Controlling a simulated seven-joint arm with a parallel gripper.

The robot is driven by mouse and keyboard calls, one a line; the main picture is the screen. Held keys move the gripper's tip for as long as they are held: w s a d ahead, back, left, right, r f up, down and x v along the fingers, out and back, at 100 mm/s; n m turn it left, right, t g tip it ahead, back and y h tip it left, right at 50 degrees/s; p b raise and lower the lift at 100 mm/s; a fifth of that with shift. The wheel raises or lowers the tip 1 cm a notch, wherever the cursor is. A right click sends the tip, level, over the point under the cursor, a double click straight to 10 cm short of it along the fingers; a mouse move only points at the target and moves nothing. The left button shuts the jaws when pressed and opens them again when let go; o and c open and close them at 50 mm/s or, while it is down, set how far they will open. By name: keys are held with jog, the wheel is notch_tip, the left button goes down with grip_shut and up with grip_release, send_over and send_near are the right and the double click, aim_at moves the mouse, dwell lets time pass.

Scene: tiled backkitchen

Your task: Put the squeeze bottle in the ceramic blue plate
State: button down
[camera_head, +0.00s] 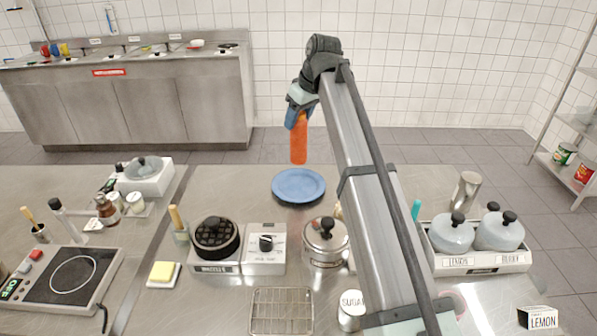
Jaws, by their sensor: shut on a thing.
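The squeeze bottle (299,143) is orange and hangs roughly upright in the air. My gripper (297,117) is shut on its upper end, which the blue fingers partly hide. The ceramic blue plate (299,186) lies flat and empty on the steel counter. In the picture, the bottle's lower end is just above the plate's far rim, with a gap between them. I cannot tell exactly how high the bottle is or whether it is directly over the plate.
A waffle iron (215,238), a control box (265,249) and a lidded pot (325,240) stand in front of the plate. Lidded containers (451,235) stand at right. The counter left of the plate (225,190) is clear. A wire rack (281,311) lies at the front.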

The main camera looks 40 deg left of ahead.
aim_at(299, 148)
jog(key=shift+f, duration=5)
jog(key=shift+c, duration=2.2)
grip_release()
jog(key=v, duration=1.2)
jog(key=shift+r, duration=0.2)
